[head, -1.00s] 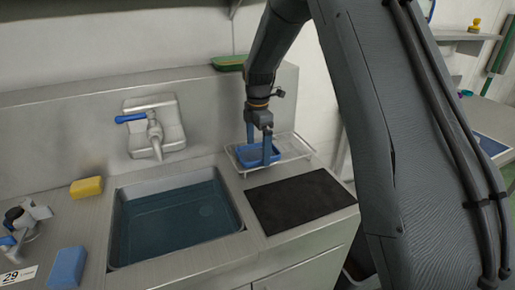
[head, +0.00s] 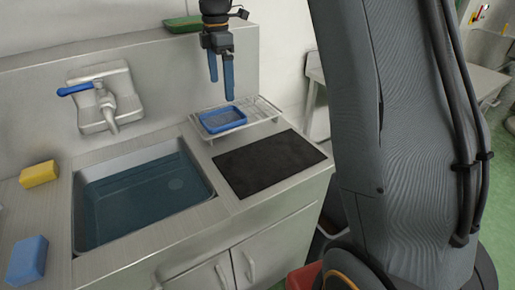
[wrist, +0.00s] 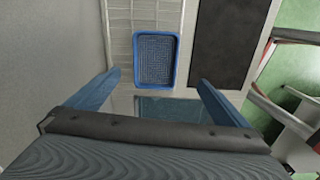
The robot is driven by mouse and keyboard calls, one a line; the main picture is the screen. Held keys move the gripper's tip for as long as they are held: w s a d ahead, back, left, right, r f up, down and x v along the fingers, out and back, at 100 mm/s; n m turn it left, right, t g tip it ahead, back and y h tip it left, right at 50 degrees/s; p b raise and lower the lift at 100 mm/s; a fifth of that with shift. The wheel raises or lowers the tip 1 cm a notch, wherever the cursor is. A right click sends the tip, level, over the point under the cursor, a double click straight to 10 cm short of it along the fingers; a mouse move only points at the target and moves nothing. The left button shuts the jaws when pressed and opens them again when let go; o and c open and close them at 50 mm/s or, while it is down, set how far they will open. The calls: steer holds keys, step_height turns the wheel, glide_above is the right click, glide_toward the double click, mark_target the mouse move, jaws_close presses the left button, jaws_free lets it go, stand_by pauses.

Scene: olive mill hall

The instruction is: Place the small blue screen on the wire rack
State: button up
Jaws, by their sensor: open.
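The small blue screen (head: 221,119) lies flat on the wire rack (head: 262,109), towards the rack's left end, beside the sink. My gripper (head: 222,92) is open and empty above the screen, with clear space between the fingertips and the screen. In the wrist view the blue screen (wrist: 156,60) shows its blue rim and mesh, beyond the two spread blue fingers (wrist: 160,80). The rack's wires (wrist: 121,40) show beside it.
A dark mat (head: 270,162) lies in front of the rack. The water-filled sink (head: 145,195) is to the left, below a tap (head: 103,100). A yellow sponge (head: 39,174) and a blue block (head: 27,260) sit left of the sink. A green tray (head: 185,24) rests on the back ledge.

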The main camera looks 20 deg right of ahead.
steer(key=s+d+f+m, duration=0.1)
steer(key=s+f+m, duration=0.3)
steer(key=s, duration=0.6)
steer(key=s+d+f+m, duration=0.1)
steer(key=s+f+m, duration=0.3)
steer(key=s+m, duration=0.4)
steer(key=s+d+f+m, duration=0.2)
steer(key=s+f+m, duration=0.3)
steer(key=s, duration=0.6)
steer(key=shift+s+m+t, duration=0.3)
steer(key=shift+s+m, duration=0.05)
steer(key=shift+m, duration=0.75)
